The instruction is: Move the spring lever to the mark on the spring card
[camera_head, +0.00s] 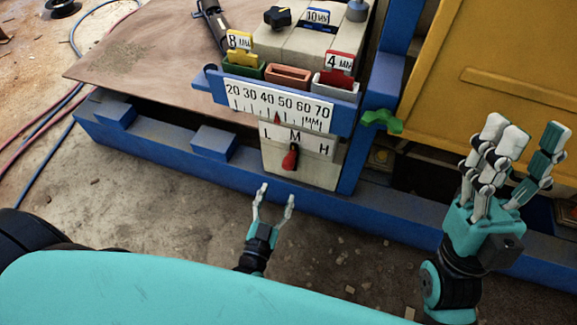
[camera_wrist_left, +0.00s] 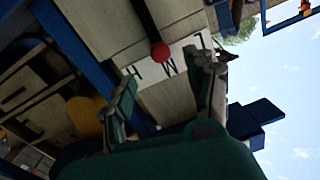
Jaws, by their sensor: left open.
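The spring lever is a dark stalk with a red knob (camera_head: 289,160), on a pale panel below the white card lettered L, M, H (camera_head: 318,143). In the head view the knob sits below the M. In the left wrist view the red knob (camera_wrist_left: 160,52) hangs near the M on the upside-down card (camera_wrist_left: 152,80). My left gripper (camera_head: 277,193) is open and empty just below and in front of the lever, fingers pointing up towards it. In the wrist view its fingers (camera_wrist_left: 168,70) spread either side of the lettered card. My right gripper (camera_head: 524,133) is open and empty, far right.
A ruler scale (camera_head: 280,103) with a red pointer sits above the card. A blue beam (camera_head: 220,173) runs along the front. A green handle (camera_head: 381,119) sticks out to the right.

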